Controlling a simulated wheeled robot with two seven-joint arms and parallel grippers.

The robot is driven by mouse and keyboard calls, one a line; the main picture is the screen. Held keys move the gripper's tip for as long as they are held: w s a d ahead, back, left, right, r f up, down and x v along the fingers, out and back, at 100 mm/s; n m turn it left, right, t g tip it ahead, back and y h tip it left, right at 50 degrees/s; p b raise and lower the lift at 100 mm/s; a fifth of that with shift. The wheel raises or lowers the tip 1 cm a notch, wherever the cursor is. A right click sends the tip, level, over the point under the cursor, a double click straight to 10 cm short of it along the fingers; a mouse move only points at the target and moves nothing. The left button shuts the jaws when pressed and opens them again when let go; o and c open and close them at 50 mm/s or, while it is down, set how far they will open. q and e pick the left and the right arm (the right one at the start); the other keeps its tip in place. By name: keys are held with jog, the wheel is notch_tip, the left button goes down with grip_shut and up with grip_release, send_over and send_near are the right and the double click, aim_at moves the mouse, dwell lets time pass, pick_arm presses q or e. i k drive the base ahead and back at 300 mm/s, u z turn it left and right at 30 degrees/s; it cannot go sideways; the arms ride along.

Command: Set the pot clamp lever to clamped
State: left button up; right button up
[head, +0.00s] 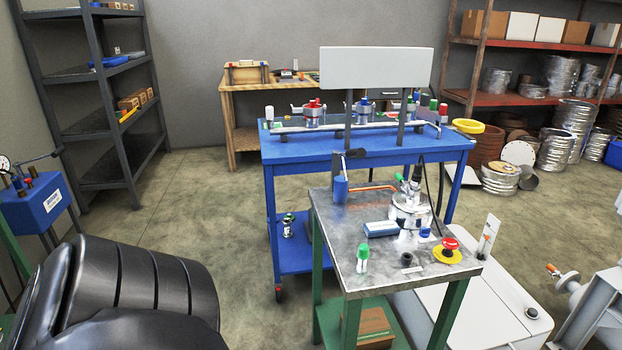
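A silver pot (411,209) stands on the small metal-topped table (335,225) with green legs, right of centre. Fittings rise from its lid, including a green-tipped piece (399,177) and a dark upright piece. The pot clamp lever cannot be told apart surely from these fittings, and its position is too small to read. A separate green-topped white handle (362,257) stands at the table's front left. Neither gripper is in view. A black ribbed part at the lower left is probably mine.
The table also holds a blue cylinder (341,189), a blue-and-white box (381,229) and a red emergency button (450,245). A blue workbench (300,155) stands behind. A white cabinet (500,315) adjoins at right.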

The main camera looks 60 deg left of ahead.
aim_at(406, 184)
jog(key=u, duration=1.5)
jog(key=i, duration=0.5)
jog(key=u, duration=1.6)
jog(key=k, duration=0.65)
jog(key=z, duration=0.6)
